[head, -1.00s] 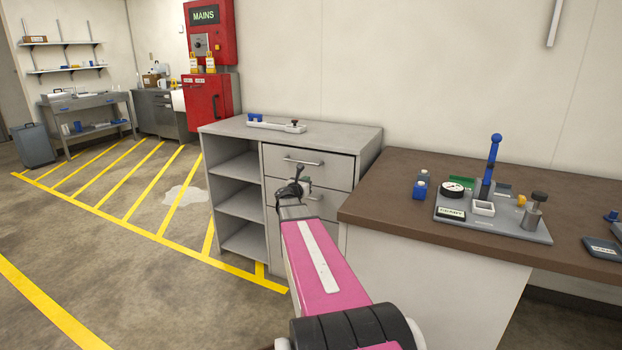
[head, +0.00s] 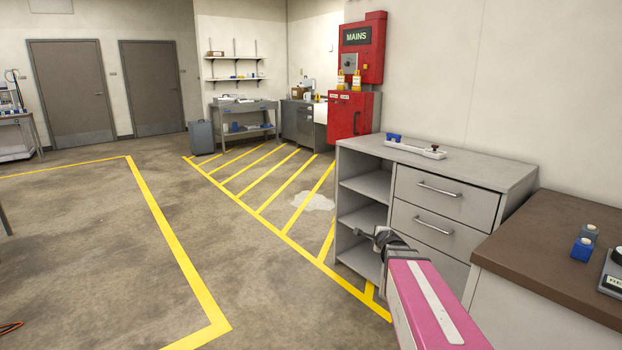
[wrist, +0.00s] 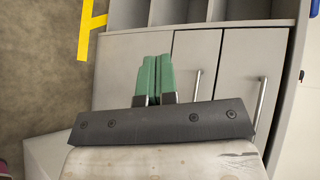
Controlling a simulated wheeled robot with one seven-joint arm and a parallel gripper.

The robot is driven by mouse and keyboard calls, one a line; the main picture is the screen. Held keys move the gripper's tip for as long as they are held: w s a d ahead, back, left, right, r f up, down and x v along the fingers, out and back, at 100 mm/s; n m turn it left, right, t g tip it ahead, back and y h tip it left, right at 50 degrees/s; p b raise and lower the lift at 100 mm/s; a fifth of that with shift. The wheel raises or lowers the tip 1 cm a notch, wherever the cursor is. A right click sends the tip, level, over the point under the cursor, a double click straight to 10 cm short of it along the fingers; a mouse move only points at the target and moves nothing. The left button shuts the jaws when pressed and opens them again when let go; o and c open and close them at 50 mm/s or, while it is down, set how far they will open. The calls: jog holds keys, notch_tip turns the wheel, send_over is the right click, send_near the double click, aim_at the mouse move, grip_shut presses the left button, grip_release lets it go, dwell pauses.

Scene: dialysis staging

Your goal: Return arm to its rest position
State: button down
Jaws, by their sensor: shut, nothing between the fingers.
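My arm's pink link (head: 432,305) reaches up from the lower right of the head view. My gripper (head: 376,239) is at its end, in front of the grey cabinet (head: 480,165) and apart from its top. In the wrist view the green fingers (wrist: 156,78) lie side by side, shut with nothing between them. The cabinet's drawer fronts and handles show beyond them. Part of the cabinet's lower front is hidden behind the arm in the head view.
A white rail with a blue block (head: 416,147) lies on the cabinet. Red mains box (head: 361,50) is behind. Open floor with yellow lines (head: 170,228) lies left, with a pale puddle (head: 313,202).

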jog(key=s+a+f+n+g, duration=0.2)
jog(key=s+f+n+g, duration=0.1)
jog(key=s+n, duration=0.3)
jog(key=s+a+f+n+g, duration=0.2)
jog(key=s+f+n+g, duration=0.2)
jog(key=s, duration=0.6)
jog(key=s+a+f+n+g, duration=0.3)
jog(key=s+f+n+g, duration=0.1)
jog(key=s+n, duration=0.4)
jog(key=shift+n+g+h, duration=0.3)
jog(key=shift+n+g, duration=0.3)
jog(key=shift+g, duration=0.3)
jog(key=shift+s, duration=0.1)
